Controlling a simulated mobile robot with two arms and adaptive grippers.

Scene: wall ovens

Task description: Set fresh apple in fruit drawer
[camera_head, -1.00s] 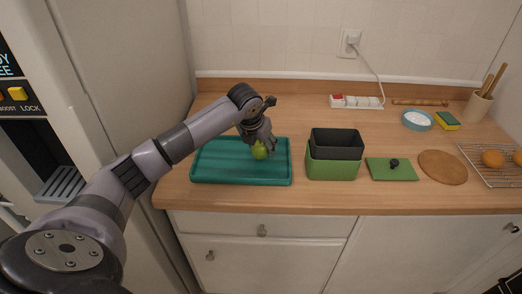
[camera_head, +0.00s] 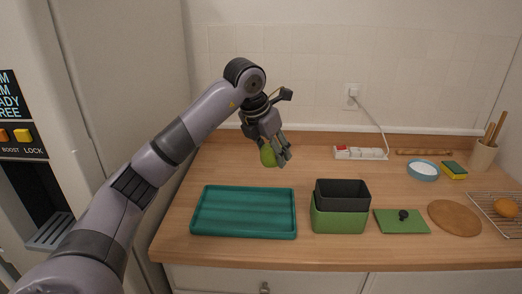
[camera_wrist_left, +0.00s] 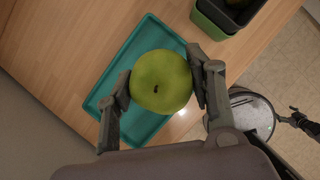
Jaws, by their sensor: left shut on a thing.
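A green apple (camera_head: 268,156) is held in my left gripper (camera_head: 281,158), up above the counter and behind the teal tray in the head view. In the left wrist view the apple (camera_wrist_left: 161,81) sits between the two fingers of my left gripper (camera_wrist_left: 163,90), which touch its sides. The teal tray (camera_head: 245,213) below is empty. No fruit drawer is recognisable in these frames.
A green box with a dark inner bin (camera_head: 341,207) stands right of the tray. A fridge (camera_head: 110,80) stands left.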

